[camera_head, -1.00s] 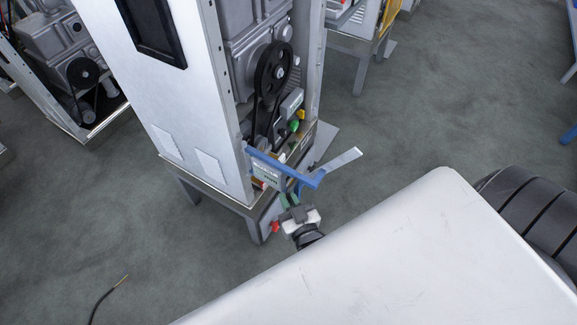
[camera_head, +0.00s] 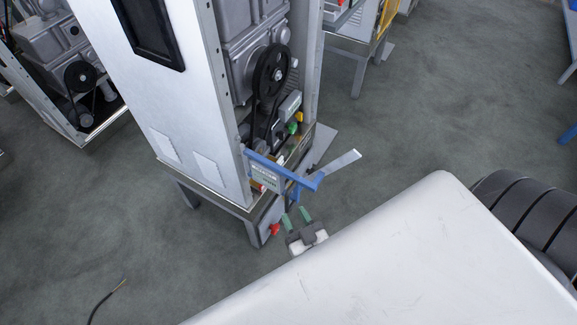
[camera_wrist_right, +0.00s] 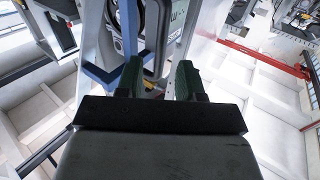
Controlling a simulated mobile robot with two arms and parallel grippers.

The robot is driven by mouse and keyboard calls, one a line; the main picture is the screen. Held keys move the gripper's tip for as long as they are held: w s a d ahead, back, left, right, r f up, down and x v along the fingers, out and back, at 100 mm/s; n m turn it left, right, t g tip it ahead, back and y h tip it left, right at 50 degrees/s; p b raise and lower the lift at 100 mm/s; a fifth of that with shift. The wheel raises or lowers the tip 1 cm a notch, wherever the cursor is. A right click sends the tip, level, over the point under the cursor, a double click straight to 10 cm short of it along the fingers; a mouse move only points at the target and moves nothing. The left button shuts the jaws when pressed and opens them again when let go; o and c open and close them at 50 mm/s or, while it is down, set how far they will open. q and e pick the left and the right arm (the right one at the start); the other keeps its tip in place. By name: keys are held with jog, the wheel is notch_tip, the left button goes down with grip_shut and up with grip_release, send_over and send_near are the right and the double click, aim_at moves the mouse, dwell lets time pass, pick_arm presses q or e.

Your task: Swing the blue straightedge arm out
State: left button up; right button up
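The blue straightedge arm (camera_head: 284,173) sits low on the open front of the dispenser frame, and its outer end reaches out to the right beside a grey strip (camera_head: 340,163). My right gripper (camera_head: 297,217) is just below and in front of the arm's outer end, apart from it, with its green fingers spread and nothing between them. In the right wrist view the green fingers (camera_wrist_right: 160,82) are apart, and the blue arm (camera_wrist_right: 100,72) shows beyond and to the left of them. My left gripper is not in view.
The dispenser cabinet (camera_head: 195,110) stands on grey legs, with a black pulley (camera_head: 271,72) and grey machinery inside. A red knob (camera_head: 275,229) is low near its leg. A black cable (camera_head: 105,300) lies at the lower left.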

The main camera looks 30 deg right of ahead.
jog(key=s, duration=0.5)
jog(key=shift+s+a, duration=0.35)
jog(key=s+a+f+n+g+y, duration=0.15)
jog(key=s+f+g, duration=0.25)
jog(key=f, duration=0.7)
jog(key=s+a+f+n+g+y, duration=0.1)
jog(key=s+f+g+y, duration=0.3)
jog(key=f, duration=0.7)
jog(key=s+d+f+g+h, duration=0.2)
jog(key=s+d+f+g, duration=0.1)
jog(key=s, duration=0.4)
jog(key=s+d+f+n+g+h, duration=0.1)
jog(key=s+d+f+g, duration=0.2)
jog(key=s+f+g, duration=0.3)
jog(key=shift+s+d+f+h, duration=0.3)
jog(key=shift+s+f+h, duration=0.05)
jog(key=shift+f, duration=0.25)
